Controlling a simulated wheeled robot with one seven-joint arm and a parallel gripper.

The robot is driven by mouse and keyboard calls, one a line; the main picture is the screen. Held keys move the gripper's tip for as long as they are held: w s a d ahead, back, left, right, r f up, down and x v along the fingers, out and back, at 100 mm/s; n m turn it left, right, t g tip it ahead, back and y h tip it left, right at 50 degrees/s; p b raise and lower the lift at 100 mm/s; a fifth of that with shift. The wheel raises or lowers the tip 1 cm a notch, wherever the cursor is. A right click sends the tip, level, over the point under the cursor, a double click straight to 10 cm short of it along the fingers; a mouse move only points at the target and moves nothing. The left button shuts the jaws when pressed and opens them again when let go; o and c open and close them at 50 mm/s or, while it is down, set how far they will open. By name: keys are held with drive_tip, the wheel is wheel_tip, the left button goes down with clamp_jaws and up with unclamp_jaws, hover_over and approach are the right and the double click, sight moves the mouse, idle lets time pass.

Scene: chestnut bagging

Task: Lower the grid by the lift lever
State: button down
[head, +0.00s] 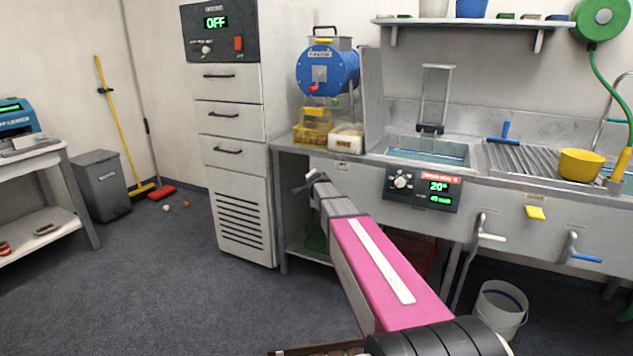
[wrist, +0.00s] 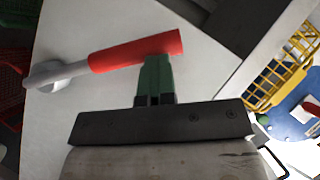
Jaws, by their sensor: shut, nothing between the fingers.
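A lever with a red grip (wrist: 135,50) and a grey metal hub shows in the wrist view, against a pale panel. I cannot make it out clearly in the head view, where my arm covers part of the counter front. My gripper (wrist: 157,75) is shut and empty, its green fingertips right at the red grip's right end. I cannot tell whether they touch it. In the head view my gripper (head: 312,178) is at the counter's left front. A tall metal frame (head: 437,95) stands in the water basin (head: 425,153); I cannot tell whether it belongs to the grid.
A control box (head: 424,188) with green digits is on the counter front, right of my arm. A white-handled lever (head: 485,235) and a blue-handled lever (head: 585,256) are farther right. A blue drum (head: 328,70) and a yellow basket (head: 313,125) stand above my gripper. A grey cabinet (head: 232,140) is left.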

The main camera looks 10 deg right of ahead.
drive_tip(key=shift+w+f, duration=0.1)
drive_tip(key=shift+f, duration=0.15)
drive_tip(key=d+r+v, duration=0.1)
drive_tip(key=r+v, duration=0.1)
drive_tip(key=v, duration=1.1)
drive_tip(key=shift+w+d+r, duration=0.2)
drive_tip(key=shift+w+d, duration=0.05)
drive_tip(key=shift+d, duration=0.15)
drive_tip(key=s+f+n+g, duration=0.4)
drive_tip(key=s+f, duration=0.3)
drive_tip(key=s, duration=0.4)
drive_tip(key=s+f+n+g+y, duration=0.1)
drive_tip(key=s+f+n+g, duration=0.3)
drive_tip(key=s+f, duration=0.4)
drive_tip(key=s+f+n+g, duration=0.4)
drive_tip(key=s+f, duration=0.4)
drive_tip(key=s, duration=0.6)
drive_tip(key=shift+g+y, duration=0.3)
drive_tip(key=shift+g, duration=0.5)
